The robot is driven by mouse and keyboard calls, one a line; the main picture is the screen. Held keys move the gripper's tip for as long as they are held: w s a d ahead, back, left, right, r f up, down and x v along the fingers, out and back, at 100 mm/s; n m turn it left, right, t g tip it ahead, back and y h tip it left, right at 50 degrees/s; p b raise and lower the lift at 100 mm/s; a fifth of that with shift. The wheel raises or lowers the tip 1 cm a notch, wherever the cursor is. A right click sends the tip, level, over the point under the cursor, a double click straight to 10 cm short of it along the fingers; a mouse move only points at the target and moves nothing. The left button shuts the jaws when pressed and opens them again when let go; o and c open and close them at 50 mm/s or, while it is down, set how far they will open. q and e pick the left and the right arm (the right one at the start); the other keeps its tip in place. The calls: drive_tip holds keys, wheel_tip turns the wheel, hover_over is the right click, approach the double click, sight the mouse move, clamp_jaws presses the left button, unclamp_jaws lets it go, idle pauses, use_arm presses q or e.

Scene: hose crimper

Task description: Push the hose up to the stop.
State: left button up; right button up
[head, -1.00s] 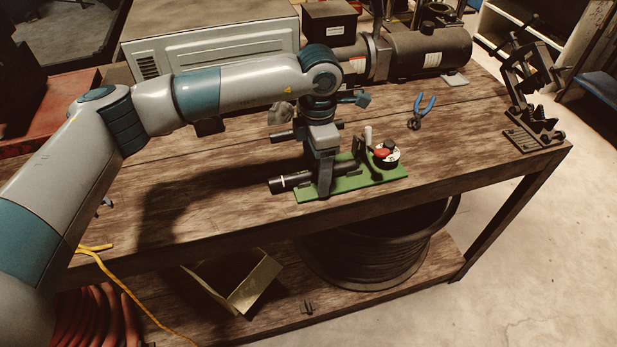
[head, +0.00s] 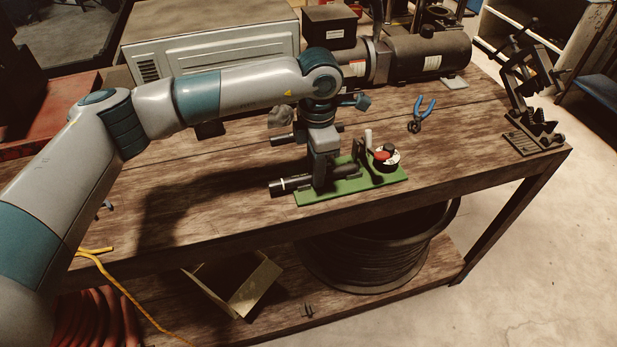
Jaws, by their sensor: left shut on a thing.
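The hose (head: 296,183) is a short black tube with a pale band near its left end. It lies along the front left of a green base plate (head: 378,181), its left end sticking out past the plate. My left gripper (head: 319,184) comes down from above and is shut around the hose. The hose's right end and the stop are hard to make out among the dark parts behind and right of the fingers. On the plate's right stand a round dial with red and black knobs (head: 386,157) and a pale upright handle (head: 368,138). My right gripper is out of view.
Blue-handled pliers (head: 421,115) lie to the right on the wooden bench (head: 455,135). A dark clamp-like stand (head: 533,100) is at the right corner. A grey metal box (head: 210,50) and a motor (head: 425,55) line the back. The bench's front edge is close to the plate.

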use_arm(q)
drive_tip(key=shift+w+d+b, duration=0.25)
drive_tip(key=shift+d+b, duration=0.2)
drive_tip(key=shift+d, duration=0.25)
drive_tip(key=shift+w+d+b, duration=0.25)
drive_tip(key=shift+d+b, duration=0.2)
drive_tip(key=shift+d, duration=0.25)
